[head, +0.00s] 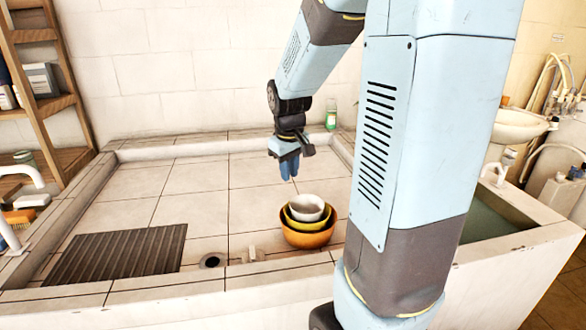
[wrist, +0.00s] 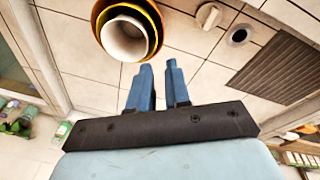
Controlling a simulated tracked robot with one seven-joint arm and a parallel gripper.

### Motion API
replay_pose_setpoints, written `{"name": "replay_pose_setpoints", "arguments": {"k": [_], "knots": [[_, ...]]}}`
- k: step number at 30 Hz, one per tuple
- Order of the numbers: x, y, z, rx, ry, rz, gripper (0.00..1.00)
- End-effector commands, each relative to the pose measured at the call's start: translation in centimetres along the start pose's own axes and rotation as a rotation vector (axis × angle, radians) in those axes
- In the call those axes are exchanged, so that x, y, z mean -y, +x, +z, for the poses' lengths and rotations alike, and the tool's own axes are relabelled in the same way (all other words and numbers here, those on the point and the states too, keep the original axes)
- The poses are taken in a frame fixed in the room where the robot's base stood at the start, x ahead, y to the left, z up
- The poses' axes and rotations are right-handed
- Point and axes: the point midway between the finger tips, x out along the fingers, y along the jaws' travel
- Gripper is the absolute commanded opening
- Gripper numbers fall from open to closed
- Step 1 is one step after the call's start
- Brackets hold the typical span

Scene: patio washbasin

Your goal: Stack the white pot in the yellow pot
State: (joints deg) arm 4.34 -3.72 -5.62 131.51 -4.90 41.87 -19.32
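The white pot (head: 306,204) sits upright inside the yellow pot (head: 309,225). The yellow pot in turn sits inside a larger orange pot (head: 310,240) on the tiled basin floor. In the wrist view the white pot (wrist: 126,40) shows at the upper left, with the other two rims around it. My gripper (head: 289,170) hangs above the tiles, behind and a little left of the pots. In the wrist view its blue fingers (wrist: 160,72) are apart with nothing between them, and they do not touch the pots.
A dark ribbed mat (head: 118,254) lies at the left of the basin floor, with a round drain hole (head: 212,261) and a small pale block (head: 252,253) near the front edge. The tiles behind and left of the pots are clear.

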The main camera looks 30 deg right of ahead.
Motion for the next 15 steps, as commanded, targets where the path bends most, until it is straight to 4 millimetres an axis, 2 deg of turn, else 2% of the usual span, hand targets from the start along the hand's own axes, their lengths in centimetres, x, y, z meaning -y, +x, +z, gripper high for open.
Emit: {"name": "replay_pose_setpoints", "arguments": {"k": [1,6,15], "knots": [[0.6,-1.5,0.6,-0.025,0.012,0.001,0.17],[2.8,-5.5,2.8,-0.091,0.062,-0.003,0.17],[6.5,-11.2,7.7,-0.206,0.146,-0.017,0.17]]}}
